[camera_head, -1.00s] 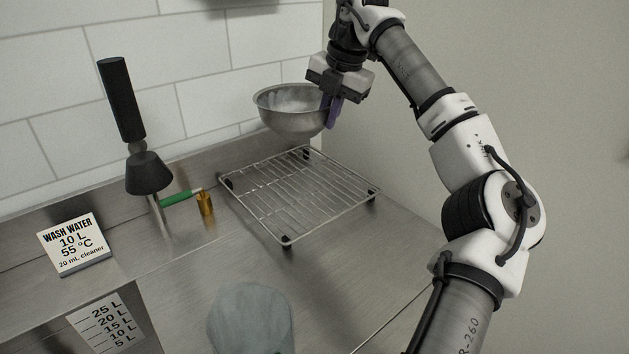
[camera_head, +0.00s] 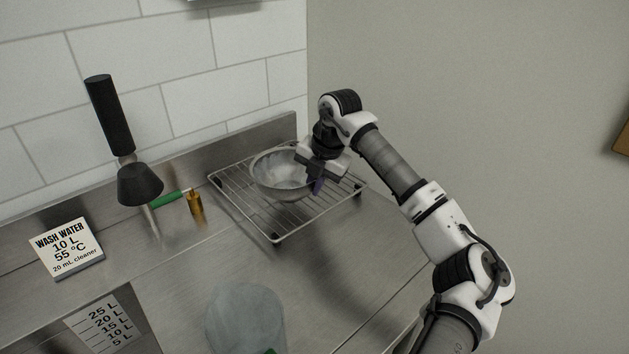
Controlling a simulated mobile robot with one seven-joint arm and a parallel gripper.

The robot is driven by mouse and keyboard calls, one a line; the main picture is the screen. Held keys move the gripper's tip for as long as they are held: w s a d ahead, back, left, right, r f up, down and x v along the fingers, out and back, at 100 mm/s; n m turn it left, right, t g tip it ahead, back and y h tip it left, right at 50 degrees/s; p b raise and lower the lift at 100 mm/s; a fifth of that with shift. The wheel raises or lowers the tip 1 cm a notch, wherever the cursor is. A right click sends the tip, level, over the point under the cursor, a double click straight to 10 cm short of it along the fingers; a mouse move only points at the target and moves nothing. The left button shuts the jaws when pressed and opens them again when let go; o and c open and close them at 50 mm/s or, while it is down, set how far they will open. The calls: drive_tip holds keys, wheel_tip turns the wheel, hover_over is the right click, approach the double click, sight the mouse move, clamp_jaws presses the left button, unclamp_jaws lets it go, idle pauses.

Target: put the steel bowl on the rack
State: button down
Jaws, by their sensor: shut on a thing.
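The steel bowl (camera_head: 277,177) is upright, open side up, over the middle of the wire rack (camera_head: 262,226). It looks very close to the wires or touching them; I cannot tell which. My gripper (camera_head: 316,183) is at the bowl's right side, shut on its rim.
A wash water sign (camera_head: 66,248) is at far left. A grey translucent container (camera_head: 245,318) is in front. Walls close off the back and right.

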drive_tip(key=shift+f, duration=0.2)
drive_tip(key=c, duration=1.6)
unclamp_jaws()
drive_tip(key=shift+o, duration=0.2)
drive_tip(key=shift+r, duration=0.1)
drive_tip(key=shift+r, duration=0.1)
drive_tip(key=b+v, duration=0.3)
drive_tip(key=v, duration=0.9)
